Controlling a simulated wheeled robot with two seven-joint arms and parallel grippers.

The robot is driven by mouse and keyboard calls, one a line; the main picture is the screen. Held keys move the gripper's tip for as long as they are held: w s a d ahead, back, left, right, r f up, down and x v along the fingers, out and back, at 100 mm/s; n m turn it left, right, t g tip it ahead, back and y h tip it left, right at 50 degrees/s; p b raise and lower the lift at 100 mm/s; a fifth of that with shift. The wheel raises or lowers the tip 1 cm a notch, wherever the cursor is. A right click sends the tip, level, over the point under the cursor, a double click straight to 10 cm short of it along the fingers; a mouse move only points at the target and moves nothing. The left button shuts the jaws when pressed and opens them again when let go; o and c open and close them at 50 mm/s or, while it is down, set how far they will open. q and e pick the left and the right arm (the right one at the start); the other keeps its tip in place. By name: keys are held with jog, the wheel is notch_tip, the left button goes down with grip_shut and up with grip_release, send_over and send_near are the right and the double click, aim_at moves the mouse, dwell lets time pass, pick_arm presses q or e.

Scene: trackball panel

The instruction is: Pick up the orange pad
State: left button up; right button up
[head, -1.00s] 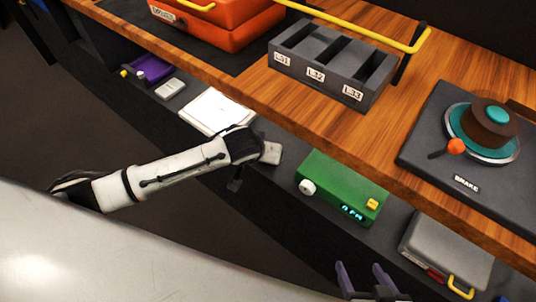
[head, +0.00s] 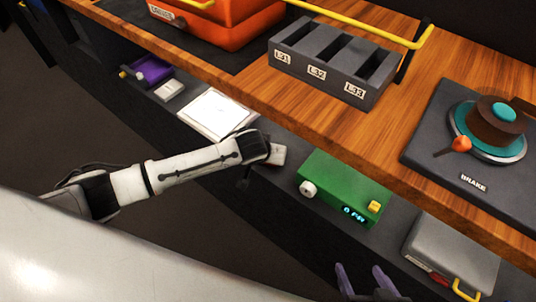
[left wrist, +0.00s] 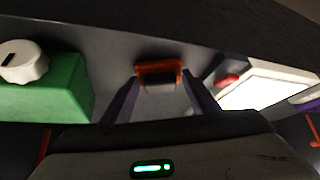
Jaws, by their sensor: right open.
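The orange pad (left wrist: 158,68) shows in the left wrist view, small and dark on its near side, on the dark lower shelf. My left gripper (left wrist: 161,88) is open, its two purple fingers apart, with the pad lined up between their tips. I cannot tell whether the fingers touch it. In the head view my left arm reaches over the lower shelf between the white tablet and the green box; the pad and the left fingertips are hidden there. My right gripper (head: 363,276) is open and empty at the bottom edge of the head view.
The green box (head: 343,190) with a white knob stands right of the left hand. The white tablet (head: 215,113) lies on its other side. A grey case (head: 452,252) is further right. The wooden bench (head: 330,120) overhangs the shelf, bearing a slotted rack (head: 325,75).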

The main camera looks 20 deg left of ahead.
pick_arm(q)
jog(key=shift+c, duration=1.2)
jog(key=shift+r, duration=0.1)
jog(key=shift+r, duration=0.6)
notch_tip(320, 180, up, 2)
jog(key=shift+r+p, duration=0.15)
jog(key=shift+p, duration=0.4)
jog(key=s+p, duration=0.1)
jog(key=s, duration=1.7)
jog(key=shift+d, duration=0.4)
